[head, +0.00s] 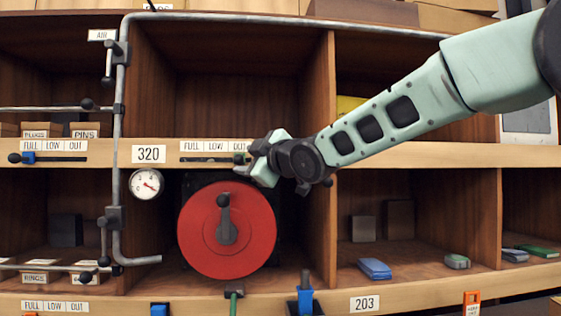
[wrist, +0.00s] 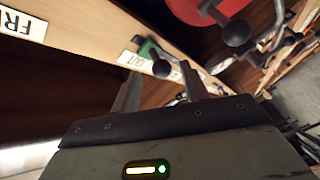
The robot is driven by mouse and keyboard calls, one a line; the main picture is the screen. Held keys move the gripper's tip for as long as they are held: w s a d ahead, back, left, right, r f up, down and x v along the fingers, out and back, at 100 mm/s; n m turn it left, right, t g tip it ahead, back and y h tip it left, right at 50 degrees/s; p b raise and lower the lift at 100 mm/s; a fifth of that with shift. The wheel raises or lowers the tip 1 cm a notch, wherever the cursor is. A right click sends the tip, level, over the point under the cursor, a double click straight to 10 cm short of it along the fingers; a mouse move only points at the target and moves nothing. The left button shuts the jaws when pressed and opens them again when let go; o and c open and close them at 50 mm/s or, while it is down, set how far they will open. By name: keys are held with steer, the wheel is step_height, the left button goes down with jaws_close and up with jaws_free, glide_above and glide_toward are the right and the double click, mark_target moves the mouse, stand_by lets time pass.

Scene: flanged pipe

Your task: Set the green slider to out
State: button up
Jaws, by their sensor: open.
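The green slider (wrist: 148,48) shows in the wrist view as a green block with a dark ball knob on the shelf's front edge, beside the OUT label (wrist: 132,60). In the head view, its slot (head: 205,159) runs below the FULL, LOW, OUT labels, and my gripper hides most of the slider at the right end. My gripper (head: 247,160) is at that right end. In the wrist view its two fingers (wrist: 163,84) are apart, with the knob close to the gap between their tips. I cannot tell whether they touch it.
A red disc (head: 227,240) with a dark handle is below the slot. A gauge (head: 146,184) and a grey pipe (head: 119,150) are to the left. A similar blue slider (head: 28,158) sits far left. The shelf bay above the slot is empty.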

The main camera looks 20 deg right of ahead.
steer(key=p+v, duration=0.6)
steer(key=v, duration=0.5)
steer(key=shift+s+a+r, duration=0.15)
steer(key=shift+r, duration=0.1)
steer(key=shift+p, duration=0.6)
steer(key=p+v, duration=0.2)
steer(key=p, duration=0.4)
steer(key=shift+s+d+f+p, duration=0.1)
steer(key=shift+s+d+p, duration=0.1)
steer(key=shift+p, duration=0.15)
steer(key=shift+f, duration=0.1)
